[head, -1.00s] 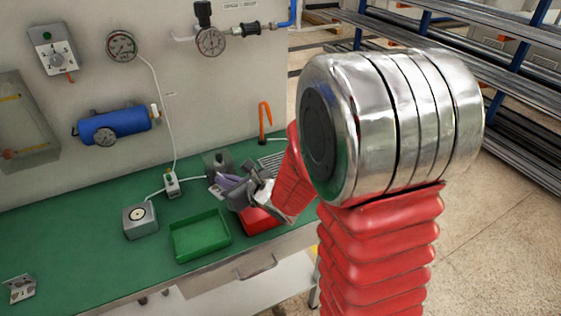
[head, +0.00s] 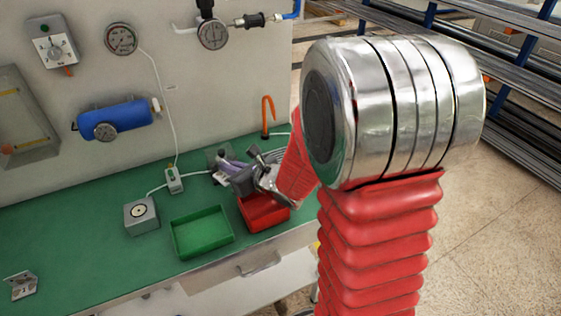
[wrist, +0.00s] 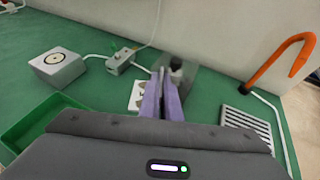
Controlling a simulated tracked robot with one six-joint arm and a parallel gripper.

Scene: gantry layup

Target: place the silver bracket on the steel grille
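My gripper (wrist: 161,78) has purple fingers close together. It appears shut on a pale silver bracket (wrist: 137,95), whose plate with dark spots shows left of the fingers; the part between the fingers is mostly hidden. In the head view, my gripper (head: 230,168) is above the back of the green bench, with the pale bracket (head: 221,179) at its tip. The steel grille (wrist: 246,123) lies on the bench right of my gripper in the wrist view, empty. In the head view my arm hides it.
A green tray (head: 202,252) and red tray (head: 268,222) stand near the front edge. A grey box (head: 141,217), socket (head: 174,181), dark-knobbed grey piece (wrist: 177,68) and orange hook (wrist: 285,58) stand around. Another holed metal piece (head: 21,285) lies far left. A white cable runs beside the grille.

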